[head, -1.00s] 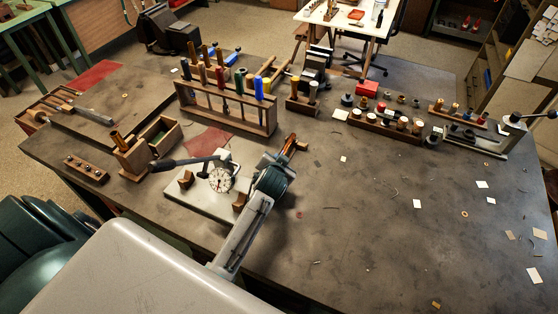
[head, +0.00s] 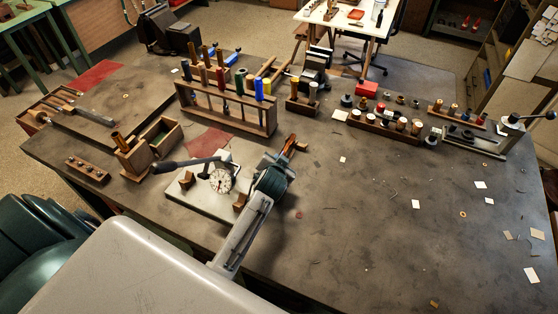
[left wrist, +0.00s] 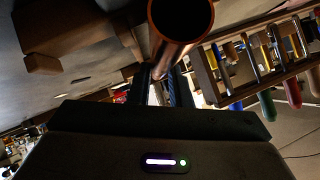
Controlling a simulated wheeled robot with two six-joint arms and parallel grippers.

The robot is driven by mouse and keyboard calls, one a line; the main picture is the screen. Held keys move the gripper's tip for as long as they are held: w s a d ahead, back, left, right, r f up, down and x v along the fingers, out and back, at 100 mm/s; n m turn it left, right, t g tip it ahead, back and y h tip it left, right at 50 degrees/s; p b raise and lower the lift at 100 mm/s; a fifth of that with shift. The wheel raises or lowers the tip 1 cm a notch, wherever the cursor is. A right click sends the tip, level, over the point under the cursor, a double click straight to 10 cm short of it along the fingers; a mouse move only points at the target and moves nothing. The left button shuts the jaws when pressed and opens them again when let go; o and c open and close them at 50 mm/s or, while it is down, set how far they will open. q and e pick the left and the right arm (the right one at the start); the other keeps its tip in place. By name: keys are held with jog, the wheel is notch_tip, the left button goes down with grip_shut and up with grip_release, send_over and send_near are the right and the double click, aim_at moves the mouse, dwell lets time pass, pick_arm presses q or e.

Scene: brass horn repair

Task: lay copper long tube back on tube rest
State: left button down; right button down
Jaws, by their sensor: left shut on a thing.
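My left gripper (head: 284,158) is over the bench, just right of the dial gauge plate. It is shut on the copper long tube (head: 290,143), whose copper end shows beyond the dark gripper body. In the left wrist view the tube (left wrist: 180,22) points its open end at the camera, between the dark fingers (left wrist: 166,88). Much of the tube is hidden in the head view. My right gripper is not in view.
A dial gauge (head: 221,180) with a dark lever stands on the plate. A wooden rack (head: 228,115) of coloured-handled tools stands behind. A wooden box (head: 160,135) is at left. Blocks with small parts (head: 385,125) line the back right. The right bench is mostly clear, with scraps.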

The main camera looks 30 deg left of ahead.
pick_arm(q)
jog(key=c, duration=1.3)
grip_release()
jog(key=shift+o, duration=0.2)
jog(key=shift+s+d+r, duration=0.1)
jog(key=shift+s+d, duration=0.05)
jog(key=shift+s, duration=0.25)
jog(key=b+v, duration=0.3)
jog(key=v, duration=0.5)
jog(key=shift+s+d+r, duration=0.15)
jog(key=shift+s, duration=0.05)
jog(key=shift+s+d+r, duration=0.15)
jog(key=shift+s+r, duration=0.3)
jog(key=shift+s, duration=0.1)
jog(key=shift+f, duration=0.1)
